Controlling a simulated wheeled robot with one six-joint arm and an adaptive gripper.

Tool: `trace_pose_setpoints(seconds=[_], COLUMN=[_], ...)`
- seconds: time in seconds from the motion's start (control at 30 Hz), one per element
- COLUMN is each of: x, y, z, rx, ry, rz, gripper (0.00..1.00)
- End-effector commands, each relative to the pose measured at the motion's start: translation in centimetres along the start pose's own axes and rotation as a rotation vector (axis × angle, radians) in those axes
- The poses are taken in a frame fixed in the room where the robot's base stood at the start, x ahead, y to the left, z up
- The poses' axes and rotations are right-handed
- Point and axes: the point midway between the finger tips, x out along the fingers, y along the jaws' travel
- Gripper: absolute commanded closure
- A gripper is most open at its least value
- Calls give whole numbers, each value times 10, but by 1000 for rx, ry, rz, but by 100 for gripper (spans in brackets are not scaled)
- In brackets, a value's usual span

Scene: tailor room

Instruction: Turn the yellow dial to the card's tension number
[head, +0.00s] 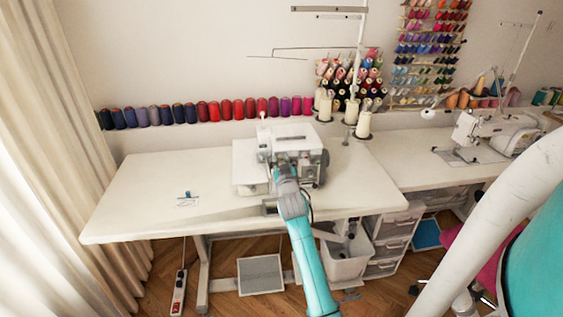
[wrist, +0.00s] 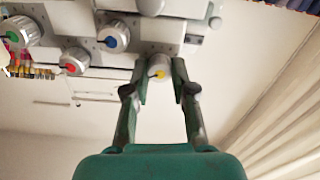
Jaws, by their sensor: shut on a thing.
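The yellow dial (wrist: 158,67), a silver knob with a yellow mark, sits on the front of the white sewing machine (head: 250,165). In the wrist view, my gripper (wrist: 160,75) has one finger on each side of this knob and is shut on it. The mark shows at the knob's near face; its scale number is too small to read. In the head view, my arm reaches the machine's front and hides the dial. A small white card (head: 187,202) with a blue item on it lies on the table to the left. Its number cannot be read.
Dials with green (wrist: 20,34), red (wrist: 76,61) and blue (wrist: 112,37) marks sit beside the yellow one. Thread spools (head: 223,110) line the table's back, and cones (head: 363,124) stand behind the machine. The white table (head: 140,192) is mostly clear at left.

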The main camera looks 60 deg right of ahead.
Motion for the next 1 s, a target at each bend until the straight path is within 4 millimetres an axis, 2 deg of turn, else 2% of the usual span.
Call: trace_pose_setpoints(seconds=[0.3, 0.77, 0.8, 0.87, 1.0], x=[0, 0, 0, 0, 0], y=[0, 0, 0, 0, 0], z=[0, 0, 0, 0, 0], rx=[-108, -121, -121, -121, -120], ry=[-1, -1, -1, -1, -1], rz=[0, 0, 0, 0, 0], gripper=[100, 100, 65, 50, 50])
